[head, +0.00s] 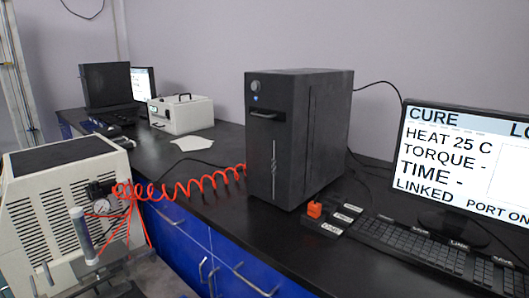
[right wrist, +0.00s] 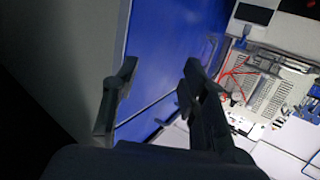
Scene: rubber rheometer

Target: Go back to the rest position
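My right gripper (right wrist: 158,78) shows in the right wrist view with its two dark fingers apart. Nothing is between them. Beyond the fingers is a blue surface (right wrist: 165,50), with a grey surface to its left. Neither gripper can be made out in the head view, and my left gripper is in neither view.
A white vented machine (head: 60,200) with a red coiled hose (head: 185,190) stands at left, near blue drawers (head: 185,230).

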